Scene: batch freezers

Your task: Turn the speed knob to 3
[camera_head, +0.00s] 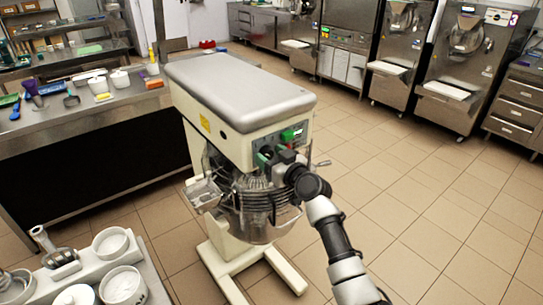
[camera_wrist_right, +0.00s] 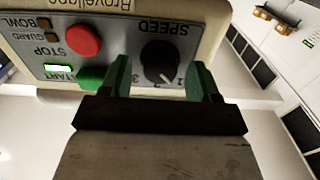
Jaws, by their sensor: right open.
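The speed knob (camera_wrist_right: 157,60) is black and round, on the grey control panel (camera_wrist_right: 118,38) of the mixer (camera_head: 240,100). The knob's white mark points towards 1, or between 1 and 2; I cannot tell exactly. My right gripper (camera_wrist_right: 160,82) is open, with one green finger on each side of the knob. I cannot tell whether they touch it. In the head view my right gripper (camera_head: 270,156) is at the panel and hides the knob. My left gripper is out of view.
A red stop button (camera_wrist_right: 83,41) and a green start button (camera_wrist_right: 92,76) sit beside the left finger in the wrist view. The mixer bowl (camera_head: 258,222) is below the panel. A steel counter (camera_head: 100,112) stands left; tiled floor at right is clear.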

